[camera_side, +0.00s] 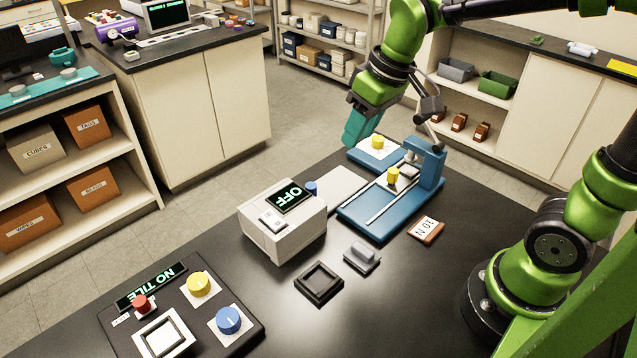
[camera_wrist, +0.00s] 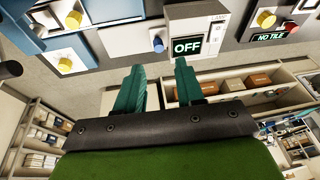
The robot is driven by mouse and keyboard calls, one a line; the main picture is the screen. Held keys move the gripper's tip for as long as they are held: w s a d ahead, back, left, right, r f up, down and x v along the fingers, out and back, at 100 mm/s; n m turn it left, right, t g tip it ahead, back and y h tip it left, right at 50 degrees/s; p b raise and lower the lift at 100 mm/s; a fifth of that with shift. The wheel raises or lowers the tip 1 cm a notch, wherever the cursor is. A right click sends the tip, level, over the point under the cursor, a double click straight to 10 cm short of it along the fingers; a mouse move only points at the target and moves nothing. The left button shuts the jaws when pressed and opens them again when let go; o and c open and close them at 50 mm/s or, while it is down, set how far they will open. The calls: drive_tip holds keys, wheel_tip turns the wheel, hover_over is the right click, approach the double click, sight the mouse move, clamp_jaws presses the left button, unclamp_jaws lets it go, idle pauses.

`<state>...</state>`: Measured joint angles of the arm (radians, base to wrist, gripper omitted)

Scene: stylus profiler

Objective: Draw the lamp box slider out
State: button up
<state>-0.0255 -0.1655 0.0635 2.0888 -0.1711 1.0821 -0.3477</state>
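The lamp box (camera_side: 283,225) is a white box on the black bench with a screen (camera_side: 290,197) reading OFF. It also shows at the top of the wrist view (camera_wrist: 205,22). A blue knob (camera_side: 310,187) stands at its back side, and shows in the wrist view (camera_wrist: 158,43); I cannot tell whether it belongs to the slider. A pale flat plate (camera_side: 338,187) lies beside the box. My gripper (camera_side: 356,140) has teal fingers and is in the air beyond the bench's back edge. In the wrist view its fingers (camera_wrist: 160,66) are apart with nothing between them.
A blue stage with an upright post (camera_side: 430,165) and yellow knobs stands right of the plate. A black square frame (camera_side: 319,283), a grey block (camera_side: 361,256) and a 10 N card (camera_side: 426,230) lie in front. A control panel (camera_side: 185,310) reading NO TILE sits at front left.

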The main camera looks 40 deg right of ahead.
sight(312, 185)
drive_tip(key=w+a+f+n+g+h, duration=0.1)
drive_tip(key=w+a+f+n+g, duration=0.15)
drive_tip(key=w+n, duration=1)
drive_tip(key=shift+n+g, duration=0.45)
drive_tip(key=shift+n, duration=0.3)
drive_tip(key=f, duration=0.5)
drive_tip(key=s+f, duration=0.1)
drive_tip(key=f, duration=0.4)
drive_tip(key=d+f, duration=0.1)
drive_tip(key=f, duration=0.4)
drive_tip(key=shift+s+f, duration=0.35)
drive_tip(key=shift+f, duration=0.05)
clamp_jaws()
